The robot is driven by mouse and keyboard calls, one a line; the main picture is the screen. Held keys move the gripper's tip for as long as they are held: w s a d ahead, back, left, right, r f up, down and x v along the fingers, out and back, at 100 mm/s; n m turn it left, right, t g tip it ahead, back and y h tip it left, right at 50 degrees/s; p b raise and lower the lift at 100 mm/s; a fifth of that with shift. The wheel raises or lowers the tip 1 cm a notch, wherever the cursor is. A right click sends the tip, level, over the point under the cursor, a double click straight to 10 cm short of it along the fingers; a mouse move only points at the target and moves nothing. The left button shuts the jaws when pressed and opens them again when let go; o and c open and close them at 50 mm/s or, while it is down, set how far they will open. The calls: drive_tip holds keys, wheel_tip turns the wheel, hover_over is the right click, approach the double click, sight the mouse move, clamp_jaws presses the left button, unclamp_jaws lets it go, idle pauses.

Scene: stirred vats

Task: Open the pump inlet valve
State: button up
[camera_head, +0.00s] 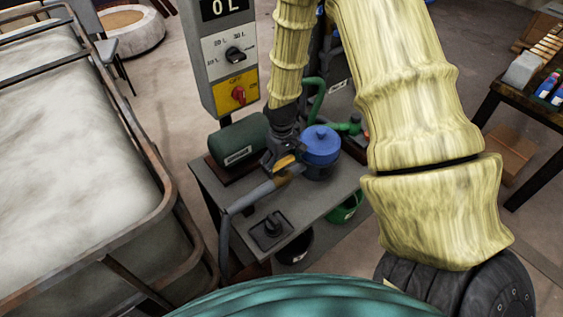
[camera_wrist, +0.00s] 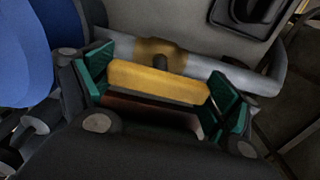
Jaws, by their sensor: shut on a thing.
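The pump inlet valve has a yellow handle (camera_wrist: 155,82) on a brass-coloured body (camera_wrist: 160,52), set in a grey pipe (camera_wrist: 215,70). In the wrist view the handle lies roughly along the pipe. My gripper (camera_wrist: 162,90) is shut on the handle, with a green finger pad at each end of it. In the head view my gripper (camera_head: 278,158) reaches down to the valve, beside the blue pump (camera_head: 321,146). The yellow handle (camera_head: 285,162) is partly hidden by the fingers there.
The pump stands on a grey bench (camera_head: 235,188) with a dark green motor (camera_head: 238,140) and a black fitting (camera_head: 269,231). A control box (camera_head: 225,60) rises behind. A large railed vat (camera_head: 150,160) is at the left. A dark table (camera_head: 520,103) is at the right.

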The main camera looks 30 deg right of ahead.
sight(281, 161)
drive_tip(key=shift+n, duration=0.3)
drive_tip(key=o, duration=0.8)
drive_tip(key=shift+r, duration=0.1)
drive_tip(key=shift+r, duration=5.95)
